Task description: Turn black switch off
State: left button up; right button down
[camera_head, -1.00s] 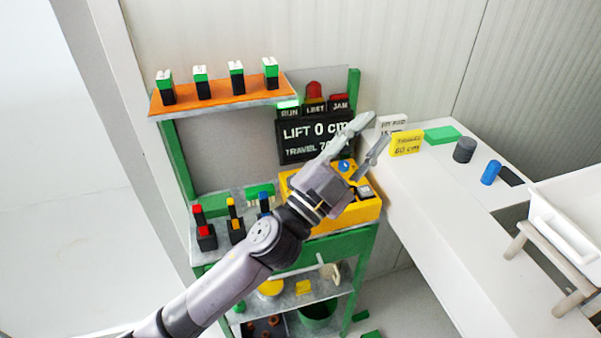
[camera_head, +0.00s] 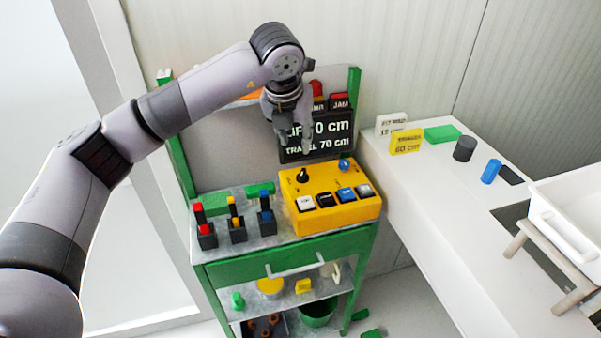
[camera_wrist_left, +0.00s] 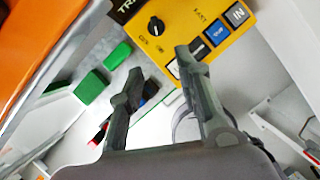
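A yellow control box (camera_head: 345,214) stands on the green-framed cart. A black rotary knob (camera_head: 302,175) sits on its back left part, with a white pointer mark; it also shows in the left wrist view (camera_wrist_left: 156,25). A blue knob (camera_head: 344,165) is at the back right. White, black and blue push buttons line the front, the black button (camera_head: 325,200) among them. My left gripper (camera_head: 303,151) points down just behind and above the black knob, apart from it as far as I can tell. In the left wrist view its two fingers (camera_wrist_left: 158,64) are spread and empty. My right gripper is out of view.
Red, yellow and blue levers (camera_head: 236,228) stand left of the box. A black display (camera_head: 330,130) rises behind it, partly hidden by my gripper. My arm hides most of the orange shelf. A white table (camera_head: 420,210) with blocks and signs is at right.

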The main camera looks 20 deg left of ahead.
aim_at(301, 175)
pick_arm(q)
jog(key=p+x, duration=0.1)
jog(key=x, duration=0.4)
jog(key=p+x, duration=0.2)
jog(key=x, duration=0.4)
jog(key=p+x, duration=0.1)
jog(key=x, duration=0.5)
jog(key=shift+a+f+p, duration=0.2)
jog(key=shift+a+p, duration=0.05)
jog(key=shift+p, duration=0.1)
jog(key=shift+c, duration=0.2)
grip_shut()
